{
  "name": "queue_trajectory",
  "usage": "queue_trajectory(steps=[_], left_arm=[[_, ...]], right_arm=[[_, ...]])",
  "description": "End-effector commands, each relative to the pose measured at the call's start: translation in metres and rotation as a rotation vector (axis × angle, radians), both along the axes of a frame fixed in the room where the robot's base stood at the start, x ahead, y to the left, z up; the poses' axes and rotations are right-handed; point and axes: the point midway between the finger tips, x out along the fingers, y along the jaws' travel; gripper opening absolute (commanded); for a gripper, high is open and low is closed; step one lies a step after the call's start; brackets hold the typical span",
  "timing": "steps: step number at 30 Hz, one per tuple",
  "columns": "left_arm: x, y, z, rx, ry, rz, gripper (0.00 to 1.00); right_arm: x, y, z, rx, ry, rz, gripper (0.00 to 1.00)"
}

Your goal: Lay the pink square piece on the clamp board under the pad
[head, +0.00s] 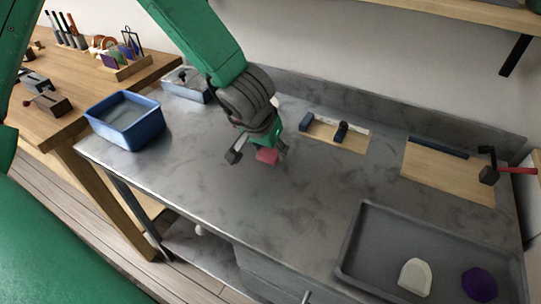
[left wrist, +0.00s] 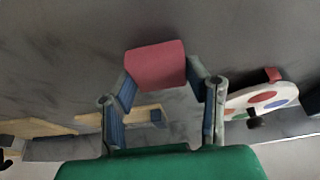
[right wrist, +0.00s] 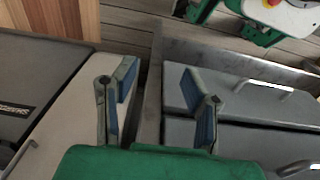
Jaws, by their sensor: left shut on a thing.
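The pink square piece (head: 267,156) is in my left gripper (head: 258,153), above the middle of the grey metal table. In the left wrist view, the piece (left wrist: 155,65) sits between the fingertips of the left gripper (left wrist: 162,86). A wooden board (head: 440,178) with a dark bar along its back lies at the right. A clamp with a red handle (head: 516,170) and a dark block-shaped pad (head: 488,175) stands at its right edge. The piece is well to the left of this board. My right gripper (right wrist: 158,84) is open and empty; the head view does not show it.
A smaller wooden board (head: 348,143) with dark blue blocks lies at the back. A grey tray (head: 348,240) at front right holds a cream piece (head: 415,276) and a purple piece (head: 479,284). A blue bin (head: 125,135) stands at the left. The table's middle is clear.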

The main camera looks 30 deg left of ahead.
Motion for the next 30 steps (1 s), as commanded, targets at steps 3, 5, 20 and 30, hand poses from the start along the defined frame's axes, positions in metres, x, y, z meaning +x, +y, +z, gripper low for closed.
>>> queue_trajectory(steps=[3, 5, 20, 30], left_arm=[[0.0004, 0.0007, -0.01, -0.001, 0.0, 0.002, 0.11], [0.0004, 0.0008, -0.0083, 0.0, -0.001, 0.002, 0.11], [0.0002, 0.0004, -0.0113, 0.0, 0.001, 0.001, 0.63], [0.0004, 0.0006, -0.0105, 0.0, -0.001, 0.002, 0.63]], right_arm=[[-0.0004, 0.0, -0.006, 0.0, 0.001, 0.0, 0.4], [-0.0003, 0.0001, -0.0048, 0.0, 0.0, 0.0, 0.4], [-0.0001, 0.0001, -0.0045, 0.0, 0.0, 0.0, 0.4], [-0.0001, 0.0001, -0.0045, 0.0, 0.0, 0.0, 0.4]])
